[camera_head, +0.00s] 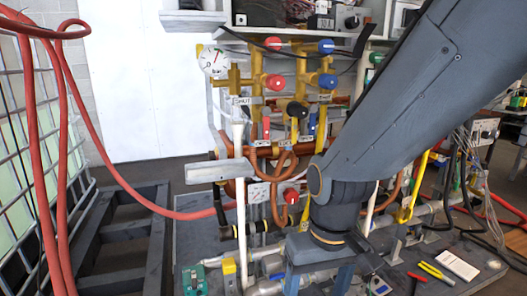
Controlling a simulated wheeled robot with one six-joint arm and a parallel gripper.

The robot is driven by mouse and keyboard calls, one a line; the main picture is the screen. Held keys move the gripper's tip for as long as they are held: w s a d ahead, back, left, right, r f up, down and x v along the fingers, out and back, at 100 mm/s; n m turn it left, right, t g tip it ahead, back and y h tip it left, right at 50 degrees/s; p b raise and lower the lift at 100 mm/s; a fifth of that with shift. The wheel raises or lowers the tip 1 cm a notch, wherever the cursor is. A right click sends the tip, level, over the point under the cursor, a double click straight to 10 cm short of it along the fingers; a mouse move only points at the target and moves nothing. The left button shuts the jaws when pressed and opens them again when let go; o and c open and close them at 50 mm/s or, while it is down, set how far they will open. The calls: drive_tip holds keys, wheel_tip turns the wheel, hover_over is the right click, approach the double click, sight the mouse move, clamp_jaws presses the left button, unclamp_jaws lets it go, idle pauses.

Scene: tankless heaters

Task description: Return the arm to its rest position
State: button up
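My arm (405,95) comes down from the upper right and bends at a joint near the middle of the view. Below the joint, the dark wrist points down in front of the pipework. My gripper (319,283) is at the bottom of the view, with two blue-grey fingers apart. I see nothing held between them; silver pipe shows behind. The fingertips are near the lower picture edge and partly hard to make out.
A heater rig with yellow valves (236,85), a pressure gauge (212,61) and copper pipes stands close behind my arm. A red hose (112,165) and wire cage (18,160) are left. Pliers (431,270) and a white card (457,265) lie lower right.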

drive_tip(key=s+d+r+m+p, duration=0.2)
drive_tip(key=d+r+p, duration=0.7)
drive_tip(key=r+p, duration=0.2)
drive_tip(key=shift+d+m+h+p, duration=0.3)
drive_tip(key=shift+p, duration=0.35)
drive_tip(key=shift+r, duration=0.1)
